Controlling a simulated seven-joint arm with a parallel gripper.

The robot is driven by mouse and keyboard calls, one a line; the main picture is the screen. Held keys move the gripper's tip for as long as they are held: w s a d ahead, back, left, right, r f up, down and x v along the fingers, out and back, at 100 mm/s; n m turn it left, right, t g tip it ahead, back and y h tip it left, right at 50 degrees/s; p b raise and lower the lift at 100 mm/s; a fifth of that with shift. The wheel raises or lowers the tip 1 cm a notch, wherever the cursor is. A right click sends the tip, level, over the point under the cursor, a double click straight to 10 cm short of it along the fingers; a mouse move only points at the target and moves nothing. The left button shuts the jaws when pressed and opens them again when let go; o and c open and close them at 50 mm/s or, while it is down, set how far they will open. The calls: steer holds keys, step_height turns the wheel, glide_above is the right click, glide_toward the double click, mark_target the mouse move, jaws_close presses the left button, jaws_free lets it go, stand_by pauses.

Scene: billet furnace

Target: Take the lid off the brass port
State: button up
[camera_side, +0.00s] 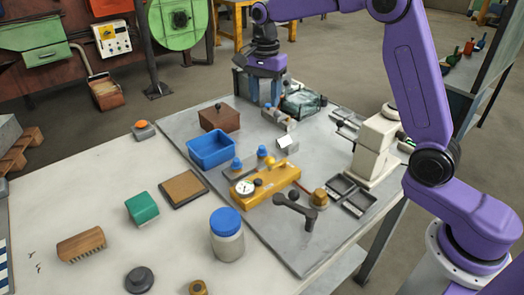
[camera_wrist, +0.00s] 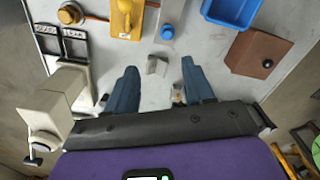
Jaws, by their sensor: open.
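A brass-coloured round fitting (camera_side: 319,198) stands at the right end of a yellow block (camera_side: 266,184); it also shows in the wrist view (camera_wrist: 70,13), top left. It looks like the brass port; I cannot tell its lid apart from its body. The yellow block carries a white dial and a small yellow knob, and shows in the wrist view (camera_wrist: 127,22). My gripper (camera_side: 266,103) is open at the far end of the grey plate, well apart from the fitting. In the wrist view its two blue fingers (camera_wrist: 158,82) have a gap between them, with nothing held.
A small silver block (camera_wrist: 157,66) lies beyond my fingertips. A blue bin (camera_side: 211,149) and a brown box with a knob (camera_side: 219,117) stand left. A cream press-like device (camera_side: 376,145) stands right. A dark lever (camera_side: 296,208) is close to the brass fitting.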

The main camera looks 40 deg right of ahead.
steer(key=w+d+m, duration=0.1)
glide_above(263, 146)
steer(key=shift+m, duration=0.3)
steer(key=f, duration=1.2)
steer(key=shift+s+d+f, duration=0.15)
steer(key=shift+d+f, duration=0.1)
steer(key=shift+w+a+f, duration=0.1)
steer(key=shift+a+f, duration=0.05)
steer(key=shift+f, duration=1.15)
steer(key=shift+w+a+f, duration=0.1)
steer(key=shift+a+f, duration=0.05)
steer(key=shift+f, duration=1.15)
jaws_close()
